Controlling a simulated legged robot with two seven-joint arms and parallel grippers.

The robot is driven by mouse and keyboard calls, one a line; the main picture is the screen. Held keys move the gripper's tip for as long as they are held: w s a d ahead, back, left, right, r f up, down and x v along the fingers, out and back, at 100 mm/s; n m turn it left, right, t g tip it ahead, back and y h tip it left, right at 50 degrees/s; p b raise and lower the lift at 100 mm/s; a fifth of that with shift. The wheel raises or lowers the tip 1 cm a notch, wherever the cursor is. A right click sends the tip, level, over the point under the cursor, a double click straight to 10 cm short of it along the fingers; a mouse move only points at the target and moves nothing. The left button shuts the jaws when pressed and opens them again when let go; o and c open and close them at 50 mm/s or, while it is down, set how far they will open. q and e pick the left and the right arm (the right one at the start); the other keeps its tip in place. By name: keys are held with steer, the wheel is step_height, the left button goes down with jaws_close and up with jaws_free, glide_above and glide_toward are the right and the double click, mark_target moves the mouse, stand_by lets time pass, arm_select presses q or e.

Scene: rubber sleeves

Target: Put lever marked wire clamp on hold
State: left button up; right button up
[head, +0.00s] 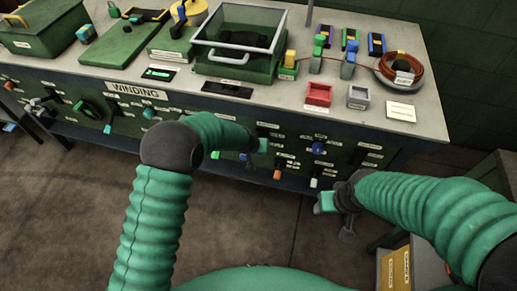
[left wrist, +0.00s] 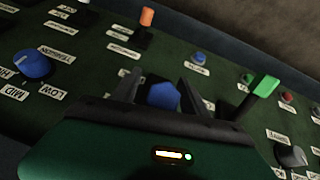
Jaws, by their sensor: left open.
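The wire clamp label is too small to read in either view, so I cannot tell which lever it marks. In the left wrist view, a green-handled lever (left wrist: 263,88) stands at the right and an orange-handled lever (left wrist: 147,18) at the top. An orange lever handle (head: 278,174) also shows on the bench's front panel in the head view. My left gripper (head: 252,152) is open at the panel; in the left wrist view its fingers (left wrist: 162,85) stand either side of a blue knob (left wrist: 164,97), contact unclear. My right gripper (head: 338,205) hangs before the panel's right part, its opening unclear.
The green panel (head: 180,122) carries several knobs, buttons and labels. A blue knob (left wrist: 33,64) sits at left in the left wrist view. On the bench top are a clear-lidded box (head: 240,50), a red tray (head: 318,94) and a wire coil (head: 403,68). The floor in front is clear.

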arm_select(q)
steer(key=p+v, duration=0.3)
steer(key=v, duration=1.3)
steer(key=shift+s+r, duration=0.2)
steer(key=shift+r, duration=0.1)
steer(key=s+a+r+n+g+y+p, duration=0.1)
steer(key=s+a+r+p, duration=0.5)
steer(key=s+a, duration=0.2)
steer(key=s+a+r+g+y+p, duration=0.1)
steer(key=s+a+r+p, duration=0.4)
steer(key=s+a, duration=0.3)
steer(key=s+r, duration=0.1)
steer(key=s, duration=0.2)
steer(key=shift+s+a+n+g+y+p, duration=0.3)
steer(key=shift+s+n+g+p, duration=0.05)
steer(key=shift+s+n+g, duration=0.05)
